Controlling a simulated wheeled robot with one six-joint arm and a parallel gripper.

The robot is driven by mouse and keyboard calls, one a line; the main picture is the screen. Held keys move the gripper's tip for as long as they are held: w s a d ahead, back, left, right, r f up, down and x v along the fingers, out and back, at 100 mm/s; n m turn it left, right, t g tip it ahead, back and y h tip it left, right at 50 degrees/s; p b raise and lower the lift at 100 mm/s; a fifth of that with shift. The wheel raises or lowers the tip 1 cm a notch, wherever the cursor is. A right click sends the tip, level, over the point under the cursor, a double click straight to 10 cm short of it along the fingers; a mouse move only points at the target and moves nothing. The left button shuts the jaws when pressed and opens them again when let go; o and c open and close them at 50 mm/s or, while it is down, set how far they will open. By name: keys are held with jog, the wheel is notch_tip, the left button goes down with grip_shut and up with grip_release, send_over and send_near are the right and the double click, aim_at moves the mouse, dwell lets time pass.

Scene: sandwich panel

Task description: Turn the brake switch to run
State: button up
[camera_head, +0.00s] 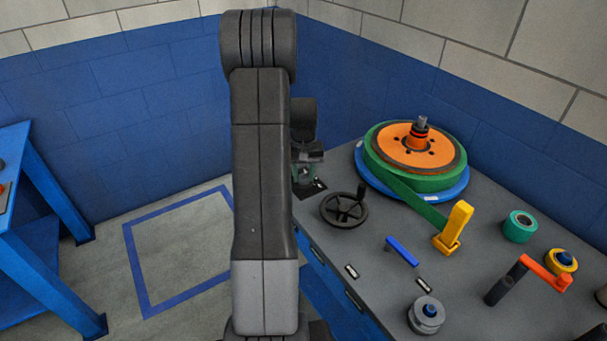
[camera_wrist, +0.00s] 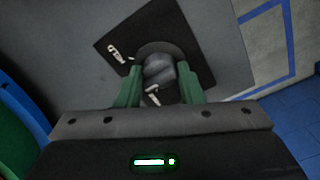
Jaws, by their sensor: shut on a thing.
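The brake switch (camera_wrist: 159,68) is a dark grey knob on a round base, set on a black plate (camera_wrist: 196,34). My gripper (camera_wrist: 160,86) is shut on the knob, with one green finger on each side of it. One white marking shows on the plate up and left of the knob, and another pale mark shows between the fingers; I cannot read either. In the head view my gripper (camera_head: 305,172) is low over the far left part of the bench, partly behind my arm. The knob is hidden there, and the black plate (camera_head: 318,186) shows only at its edge.
On the grey bench (camera_head: 375,245) are a black handwheel (camera_head: 344,208), an orange and green reel (camera_head: 415,150), a yellow lever (camera_head: 455,228), a blue handle (camera_head: 402,251), an orange crank (camera_head: 540,273) and tape rolls. A blue table (camera_head: 40,235) stands left. Marked floor between is clear.

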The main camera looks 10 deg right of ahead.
aim_at(303, 174)
jog(key=o, duration=1)
jog(key=shift+c, duration=0.2)
notch_tip(303, 174, up, 14)
jog(key=shift+b, duration=0.35)
jog(key=shift+f, duration=0.1)
notch_tip(303, 174, down, 14)
jog(key=shift+r+p, duration=0.1)
jog(key=shift+p, duration=0.25)
jog(key=shift+r, duration=0.1)
